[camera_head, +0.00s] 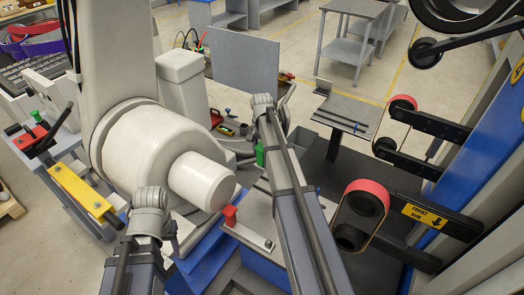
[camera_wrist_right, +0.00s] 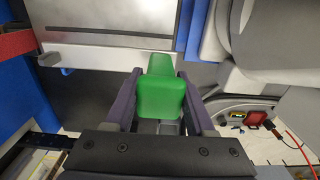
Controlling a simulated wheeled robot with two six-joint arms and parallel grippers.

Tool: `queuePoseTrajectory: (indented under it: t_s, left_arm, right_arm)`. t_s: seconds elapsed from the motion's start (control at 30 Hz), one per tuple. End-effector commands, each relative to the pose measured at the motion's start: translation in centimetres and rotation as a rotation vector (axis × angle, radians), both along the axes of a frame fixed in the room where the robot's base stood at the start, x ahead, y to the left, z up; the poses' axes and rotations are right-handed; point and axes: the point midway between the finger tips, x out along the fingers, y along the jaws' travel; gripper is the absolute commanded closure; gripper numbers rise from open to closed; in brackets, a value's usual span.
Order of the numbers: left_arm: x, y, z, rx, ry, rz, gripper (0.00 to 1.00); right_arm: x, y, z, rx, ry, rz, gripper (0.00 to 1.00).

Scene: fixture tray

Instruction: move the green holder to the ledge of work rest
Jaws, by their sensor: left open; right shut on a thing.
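The green holder (camera_wrist_right: 160,98) sits between the two dark fingers of my right gripper (camera_wrist_right: 158,84), which is shut on it. In the head view the holder (camera_head: 260,155) shows as a small green patch left of my right arm, which hides much around it. A grey metal plate (camera_wrist_right: 100,18) with a dark slot and a pale front edge lies beyond the holder in the wrist view; it looks like the work rest. I cannot tell if the holder touches it. My left arm's wrist shows at lower left in the head view, but its fingers are hidden.
A red block (camera_head: 230,215) stands on the near plate's pale strip. Red-belted grinder wheels (camera_head: 365,188) are to the right. A large white machine housing (camera_head: 140,140) fills the left. Another grey plate (camera_head: 350,113) is farther back. A yellow bar (camera_head: 82,190) is at far left.

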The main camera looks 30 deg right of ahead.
Motion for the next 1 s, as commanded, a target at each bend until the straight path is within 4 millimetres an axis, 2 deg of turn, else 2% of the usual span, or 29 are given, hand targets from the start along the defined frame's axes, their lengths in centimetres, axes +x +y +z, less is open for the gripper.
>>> queuePoseTrajectory:
  t_s: [1.0]
  left_arm:
    - [0.0,0.0,0.0,0.0,0.0,0.0,0.5]
  right_arm:
    - [-7.3,6.2,0.0,0.0,0.0,0.0,1.0]
